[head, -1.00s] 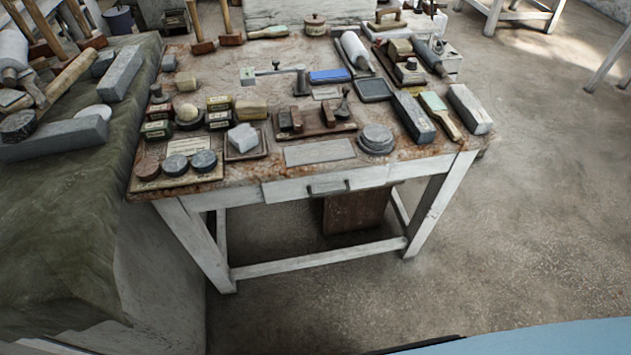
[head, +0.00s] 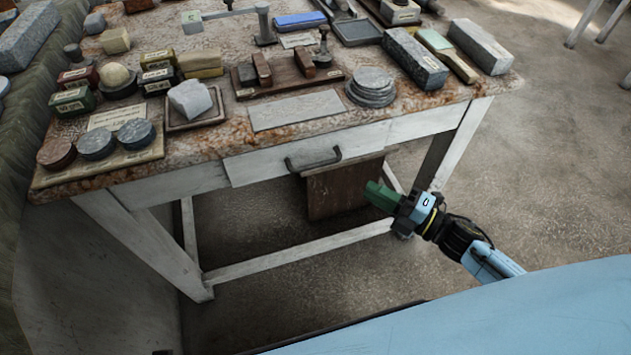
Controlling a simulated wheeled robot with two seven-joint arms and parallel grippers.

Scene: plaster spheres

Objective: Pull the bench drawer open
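The bench drawer (head: 262,167) is a white wooden front under the stone-topped bench (head: 205,28), and it looks shut. A dark bow handle (head: 313,160) sits on the drawer front. My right gripper (head: 372,192) has come in from the right, with green fingers pointing left. It is below and to the right of the handle, apart from it. I cannot tell from this angle whether its fingers are open or shut. My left gripper is not in view.
On the bench top stand a stack of grey discs (head: 371,86), grey stone blocks (head: 414,58), a white rock (head: 190,98) and several tins. A brown board (head: 335,190) stands under the bench. The floor to the right (head: 565,150) is clear.

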